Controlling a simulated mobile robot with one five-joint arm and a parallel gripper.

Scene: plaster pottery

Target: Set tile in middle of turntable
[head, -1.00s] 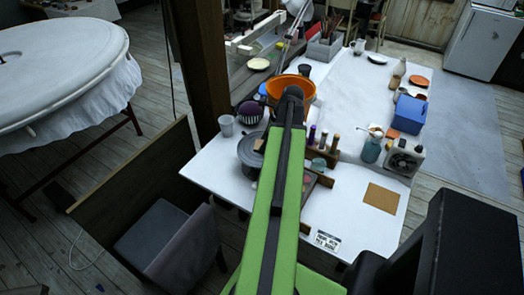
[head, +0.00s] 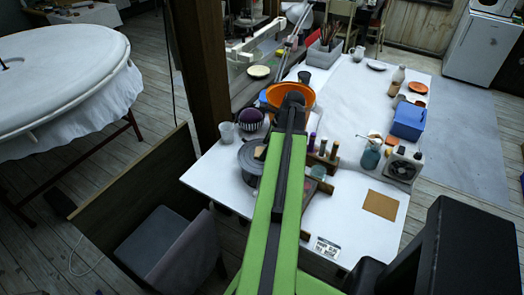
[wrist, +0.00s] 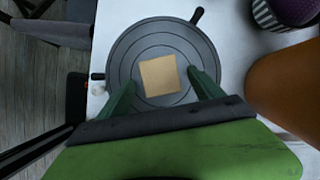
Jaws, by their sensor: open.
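The tile (wrist: 159,76) is a small tan square lying flat on the dark grey round turntable (wrist: 190,42). It sits close to the centre of the ringed top, slightly toward my gripper, and is a little rotated. My gripper (wrist: 160,79) is open, with one green finger to the left of the tile and one to the right. Gaps show between both fingers and the tile. In the head view, the tile (head: 260,153) shows beside my arm on the turntable (head: 247,160), which my arm partly covers; my gripper is hidden there.
An orange bowl (head: 278,93), a purple striped pot (head: 251,119) and a clear cup (head: 229,132) stand near the turntable. Bottles (head: 322,149) stand to its right. The white table (head: 345,170) has free room around a cork sheet (head: 381,204).

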